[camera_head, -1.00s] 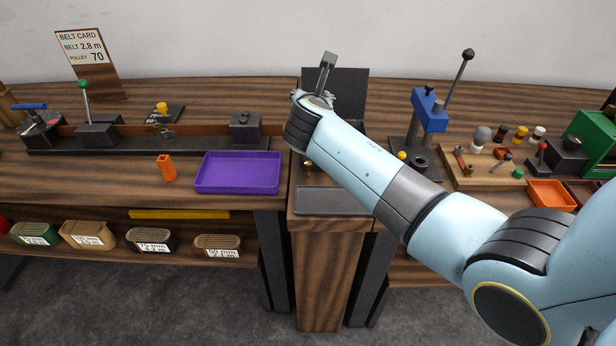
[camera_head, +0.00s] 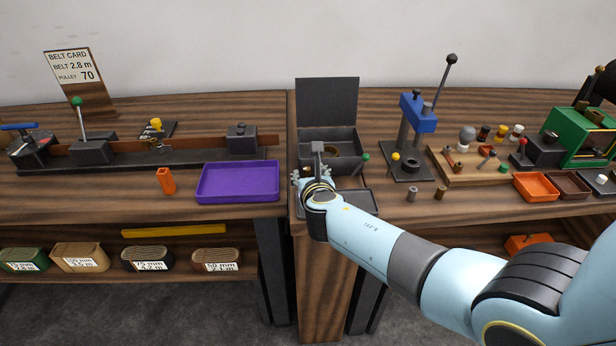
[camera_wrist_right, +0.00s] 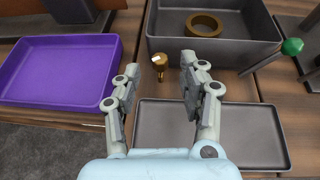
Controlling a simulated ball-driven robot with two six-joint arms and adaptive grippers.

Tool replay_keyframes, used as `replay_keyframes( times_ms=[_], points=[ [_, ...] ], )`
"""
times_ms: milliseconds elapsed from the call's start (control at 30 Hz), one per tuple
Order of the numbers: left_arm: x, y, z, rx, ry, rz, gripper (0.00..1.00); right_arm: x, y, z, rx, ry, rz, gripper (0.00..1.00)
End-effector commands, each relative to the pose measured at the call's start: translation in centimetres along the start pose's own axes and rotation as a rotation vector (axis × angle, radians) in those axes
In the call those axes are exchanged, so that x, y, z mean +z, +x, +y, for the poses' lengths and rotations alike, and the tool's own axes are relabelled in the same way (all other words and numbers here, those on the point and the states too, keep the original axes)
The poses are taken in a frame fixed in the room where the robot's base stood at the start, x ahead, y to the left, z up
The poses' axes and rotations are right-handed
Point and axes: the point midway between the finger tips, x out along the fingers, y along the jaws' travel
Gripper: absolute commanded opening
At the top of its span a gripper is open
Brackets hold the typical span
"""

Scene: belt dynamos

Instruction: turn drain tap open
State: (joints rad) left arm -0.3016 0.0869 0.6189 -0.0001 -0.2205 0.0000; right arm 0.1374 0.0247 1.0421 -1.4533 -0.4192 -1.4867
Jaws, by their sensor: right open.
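The drain tap is a small brass fitting with a pale top (camera_wrist_right: 159,64), low at the front left corner of the dark grey tank (camera_wrist_right: 225,55). In the head view my right gripper (camera_head: 316,162) is in front of the tank (camera_head: 346,168) and hides the tap. The wrist view shows the right gripper (camera_wrist_right: 160,68) open and empty, its fingers either side of the tap in the picture. I cannot tell whether they touch it. A lever with a green knob (camera_wrist_right: 292,46) is at the tank's right. My left gripper is not in view.
A dark grey shallow tray (camera_wrist_right: 210,132) lies in front of the tank. A purple tray (camera_head: 238,182) is to the left. The tank's raised lid (camera_head: 328,100) stands behind. A blue press (camera_head: 414,112) and two small cylinders (camera_head: 412,195) are to the right.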

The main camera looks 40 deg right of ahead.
Motion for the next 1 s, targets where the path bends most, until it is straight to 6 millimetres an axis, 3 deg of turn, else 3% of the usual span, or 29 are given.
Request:
replay_keyframes(
  times_ms=[200,467,800,1000],
  points=[
    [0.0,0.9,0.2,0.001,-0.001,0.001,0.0,-0.1,2.0,0.0,0.0,0.0,0.0,0.42],
    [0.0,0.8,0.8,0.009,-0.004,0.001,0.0,0.0,2.1,0.0,0.0,0.001,0.0,0.42],
    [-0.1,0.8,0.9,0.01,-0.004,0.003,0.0,0.0,2.1,0.0,0.0,0.001,0.0,0.0],
    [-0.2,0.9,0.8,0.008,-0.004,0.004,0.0,0.0,2.1,0.0,-0.002,0.002,0.0,0.0]
  ],
)
